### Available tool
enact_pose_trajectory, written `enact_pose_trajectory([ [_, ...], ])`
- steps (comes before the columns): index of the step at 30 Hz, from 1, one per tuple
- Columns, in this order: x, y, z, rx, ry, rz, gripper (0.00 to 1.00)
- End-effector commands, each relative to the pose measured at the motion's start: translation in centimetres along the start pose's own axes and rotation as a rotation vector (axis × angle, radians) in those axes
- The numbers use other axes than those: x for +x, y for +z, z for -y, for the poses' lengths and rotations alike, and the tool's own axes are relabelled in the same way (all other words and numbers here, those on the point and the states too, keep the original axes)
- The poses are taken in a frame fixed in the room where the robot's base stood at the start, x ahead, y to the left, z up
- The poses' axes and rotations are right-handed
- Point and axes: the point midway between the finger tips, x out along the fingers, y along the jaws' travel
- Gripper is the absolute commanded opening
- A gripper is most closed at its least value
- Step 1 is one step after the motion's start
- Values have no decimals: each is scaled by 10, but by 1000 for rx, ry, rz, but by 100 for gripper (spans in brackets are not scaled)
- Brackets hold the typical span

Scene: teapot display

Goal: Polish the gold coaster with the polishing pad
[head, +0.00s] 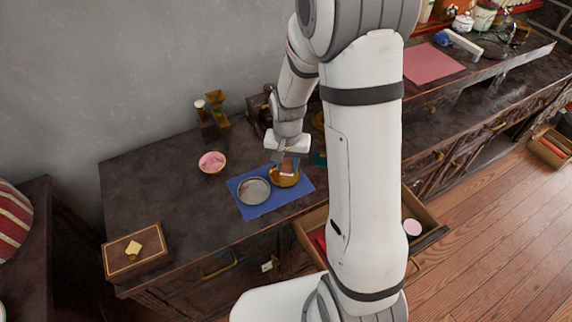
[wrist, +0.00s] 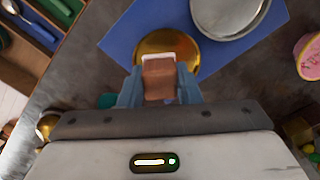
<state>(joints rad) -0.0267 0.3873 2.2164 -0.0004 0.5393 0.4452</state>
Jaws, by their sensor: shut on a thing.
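The gold coaster (head: 287,181) lies on a blue mat (head: 248,211), to the right of a silver round dish (head: 254,191). In the wrist view the gold coaster (wrist: 153,42) shows just beyond my fingertips, its near part hidden by the pad and fingers. My gripper (wrist: 160,82) is shut on the polishing pad (wrist: 160,77), a brown block with a white far edge. In the head view my gripper (head: 286,160) points down over the gold coaster. The pad overlaps the coaster in both views; I cannot tell for sure whether they touch.
A pink bowl (head: 212,162) stands behind the mat to the left. A wooden box (head: 135,250) sits at the cabinet's left end. An open drawer (head: 310,222) juts out in front. In the wrist view a cutlery tray (wrist: 38,42) is at upper left. The left cabinet top is mostly clear.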

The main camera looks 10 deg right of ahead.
Motion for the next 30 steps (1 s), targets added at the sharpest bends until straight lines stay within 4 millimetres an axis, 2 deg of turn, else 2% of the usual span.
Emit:
enact_pose_trajectory([
  [1,-9,0,0,0,0,-1,9],
  [13,-42,0,0,0,-1,-2,9],
  [30,-43,0,0,0,0,-1,9],
])
